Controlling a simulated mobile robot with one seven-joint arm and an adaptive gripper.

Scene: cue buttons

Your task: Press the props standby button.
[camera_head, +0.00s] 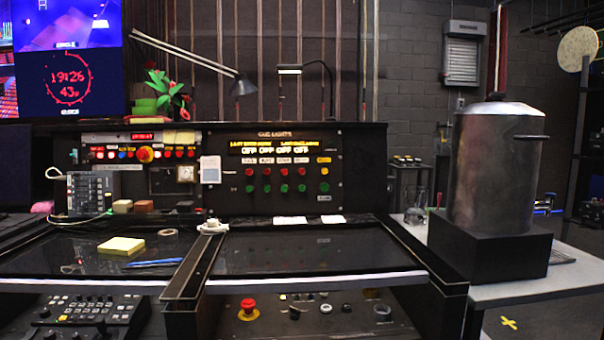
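The cue lights panel (335,180) stands upright at the back of the desk, in the middle of the head view. It has a row of red buttons (267,171) above a row of green buttons (267,188). Small white labels sit above the columns but are too small to read, so I cannot tell which column is props. A yellow button (323,159) tops the right-hand column. My gripper is not in this view.
A black divider bar (190,270) with a white fitting (212,227) crosses the desk before the panel. A yellow note pad (121,246) and blue pens (155,263) lie left. A metal urn (494,170) stands right. A desk lamp (243,86) overhangs the back. The dark desktop right of the bar is mostly clear.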

